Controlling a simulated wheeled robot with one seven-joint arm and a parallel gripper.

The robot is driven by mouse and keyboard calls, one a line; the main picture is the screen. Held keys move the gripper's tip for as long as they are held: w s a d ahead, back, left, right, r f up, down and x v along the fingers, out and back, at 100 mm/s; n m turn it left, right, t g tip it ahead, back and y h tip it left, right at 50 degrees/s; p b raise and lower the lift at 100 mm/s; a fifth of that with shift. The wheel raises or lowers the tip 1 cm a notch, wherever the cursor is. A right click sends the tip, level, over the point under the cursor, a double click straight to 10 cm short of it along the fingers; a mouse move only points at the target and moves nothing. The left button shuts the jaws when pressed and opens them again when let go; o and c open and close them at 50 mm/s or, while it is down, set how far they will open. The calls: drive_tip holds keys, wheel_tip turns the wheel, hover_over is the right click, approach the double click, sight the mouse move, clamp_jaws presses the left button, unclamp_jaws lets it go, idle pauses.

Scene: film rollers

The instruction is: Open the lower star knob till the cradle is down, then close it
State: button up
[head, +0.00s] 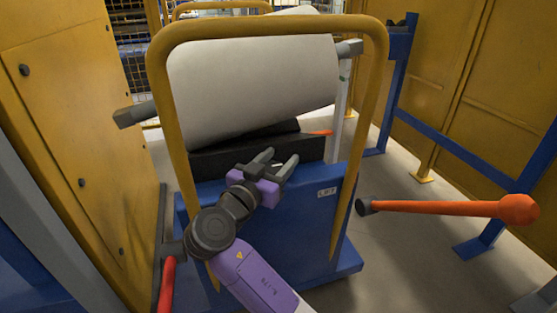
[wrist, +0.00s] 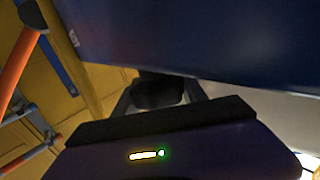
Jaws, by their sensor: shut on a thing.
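My gripper (head: 275,160) is at the upper front of a blue lift trolley (head: 300,215), just below a black cradle (head: 245,155). In the wrist view, a dark rounded knob (wrist: 158,92) sits between the two fingers, and the gripper is shut on it. In the head view the knob cannot be made out between the fingers. I cannot tell from these frames whether it is the lower star knob. A large pale film roller (head: 255,85) lies over the cradle, its shaft tilted up to the right. Whether roller and cradle touch is unclear.
A yellow tube frame (head: 160,110) arches around the roller. An orange lever (head: 440,207) sticks out to the right, and a red handle (head: 167,285) stands at lower left. Yellow panels (head: 75,110) close the left side.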

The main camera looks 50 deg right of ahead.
drive_tip(key=o, duration=1.4)
drive_tip(key=shift+c, duration=0.2)
drive_tip(key=a, duration=0.2)
drive_tip(key=a+p, duration=0.1)
drive_tip(key=a, duration=0.1)
drive_tip(key=s+a+p, duration=0.1)
drive_tip(key=a, duration=0.1)
drive_tip(key=shift+a, duration=0.35)
drive_tip(key=shift+s+a+p, duration=0.2)
drive_tip(key=shift+a+p, duration=0.1)
drive_tip(key=shift+a, duration=0.15)
